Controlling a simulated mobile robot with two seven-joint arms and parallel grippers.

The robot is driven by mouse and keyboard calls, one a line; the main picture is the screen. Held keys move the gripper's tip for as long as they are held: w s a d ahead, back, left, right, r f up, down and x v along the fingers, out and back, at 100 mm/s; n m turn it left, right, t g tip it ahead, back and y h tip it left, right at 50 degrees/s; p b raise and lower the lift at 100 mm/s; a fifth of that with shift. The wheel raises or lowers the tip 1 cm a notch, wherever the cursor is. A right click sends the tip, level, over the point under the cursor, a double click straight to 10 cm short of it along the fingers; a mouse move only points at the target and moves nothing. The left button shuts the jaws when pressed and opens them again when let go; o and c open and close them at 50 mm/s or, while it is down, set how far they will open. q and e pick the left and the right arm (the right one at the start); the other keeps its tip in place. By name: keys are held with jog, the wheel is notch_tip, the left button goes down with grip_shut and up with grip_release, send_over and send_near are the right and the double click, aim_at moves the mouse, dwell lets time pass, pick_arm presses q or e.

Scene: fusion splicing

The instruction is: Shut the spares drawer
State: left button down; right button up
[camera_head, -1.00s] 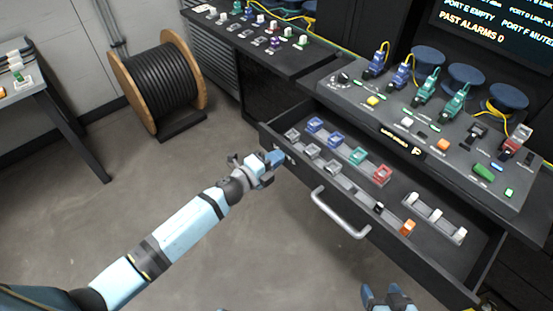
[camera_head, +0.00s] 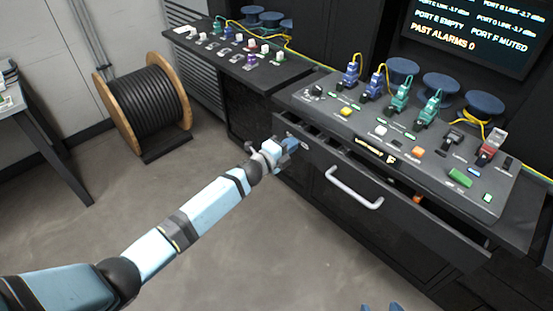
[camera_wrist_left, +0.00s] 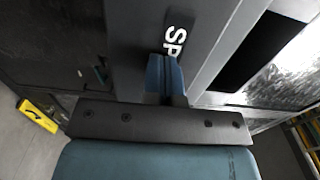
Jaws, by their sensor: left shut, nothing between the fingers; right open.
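The spares drawer's dark front (camera_head: 400,207) with its pale bar handle (camera_head: 353,188) stands slightly out from the console. A narrow gap shows along its top, with a bit of orange inside; most of its contents are hidden. My left gripper (camera_head: 290,143) is shut and empty at the left end of the drawer front. In the left wrist view, its closed blue fingertips (camera_wrist_left: 164,72) are at the drawer face, just below the white "SP" lettering (camera_wrist_left: 175,40); they seem to touch it. My right gripper (camera_head: 381,307) barely shows at the bottom edge, open.
The console top (camera_head: 330,108) above the drawer carries several coloured plugs and buttons. A side bench (camera_head: 235,60) with small parts stands to the left. A cable reel (camera_head: 145,105) stands on the floor. The floor before the drawer is clear.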

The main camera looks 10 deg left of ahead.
aim_at(300, 136)
pick_arm(q)
jog(key=b+x, duration=0.1)
jog(key=x, duration=0.3)
jog(key=shift+f, duration=0.1)
jog(key=shift+w+d+r, duration=0.1)
jog(key=shift+r, duration=0.25)
jog(key=shift+r, duration=0.15)
